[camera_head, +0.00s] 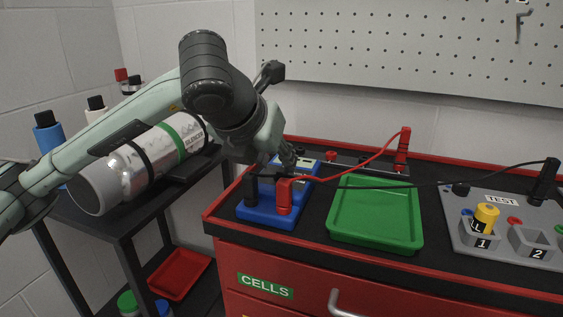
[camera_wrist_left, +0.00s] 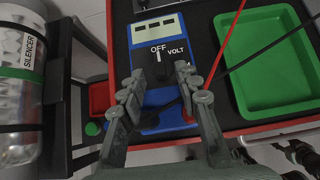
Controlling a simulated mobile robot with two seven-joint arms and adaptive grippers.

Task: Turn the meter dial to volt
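The blue meter (camera_head: 262,216) stands at the left end of the red bench. In the left wrist view the meter (camera_wrist_left: 142,43) shows a pale display panel and the labels OFF and VOLT. Its black dial (camera_wrist_left: 160,70) sits below them, with its pointer up toward OFF; VOLT is to the right of that. My left gripper (camera_wrist_left: 160,82) is open, its fingers on either side of the dial. I cannot tell whether they touch it. In the head view my left gripper (camera_head: 287,158) is over the meter and hides the dial. My right gripper is not in view.
Red plug (camera_head: 284,196) and black plug (camera_head: 252,190) stand in the meter's near end, with leads crossing the bench. A green tray (camera_head: 375,214) is right of the meter. A test board (camera_head: 463,236) holds a yellow cell (camera_head: 486,217). A silencer cylinder (camera_head: 150,160) lies on the left stand.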

